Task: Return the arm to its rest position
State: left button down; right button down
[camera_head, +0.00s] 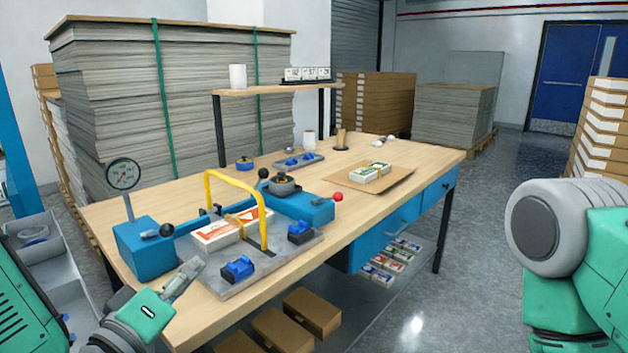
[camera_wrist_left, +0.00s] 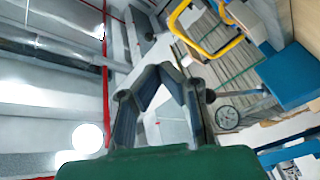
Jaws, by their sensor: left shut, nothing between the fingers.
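My left gripper (camera_head: 188,277) hangs in the lower left of the head view, by the table's near left edge, apart from the things on the table. It is shut and empty. In the left wrist view its dark fingers (camera_wrist_left: 163,74) come together against the ceiling and the stacks behind. My left arm comes in from the lower left. My right arm shows only as a grey and green link at the right edge, and its gripper is out of view.
The gauge (camera_wrist_left: 227,117) also shows in the wrist view. Floor (camera_head: 470,240) to the right is clear.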

pick_arm(q)
jog(key=s+a+f+m+g+y, duration=0.15)
jog(key=s+f+g, duration=0.25)
jog(key=f, duration=0.7)
jog(key=s+f+m+g+y, duration=0.1)
jog(key=s+f+m+g, duration=0.25)
jog(key=f, duration=0.75)
jog(key=s+a+f+g+y, duration=0.1)
jog(key=s+a+f+g, duration=0.2)
jog(key=s, duration=0.3)
jog(key=s+a+f+m+g+y, duration=0.1)
jog(key=s+a+f+g, duration=0.1)
jog(key=s+f, duration=0.4)
jog(key=s+a+f+m+g+y, duration=0.1)
jog(key=s+a+f+g, duration=0.2)
jog(key=s, duration=0.5)
jog(key=shift+s+a+f+g+y, duration=0.25)
jog(key=shift+a+f+g+y, duration=0.1)
jog(key=shift+f+g, duration=0.6)
jog(key=shift+r, duration=0.15)
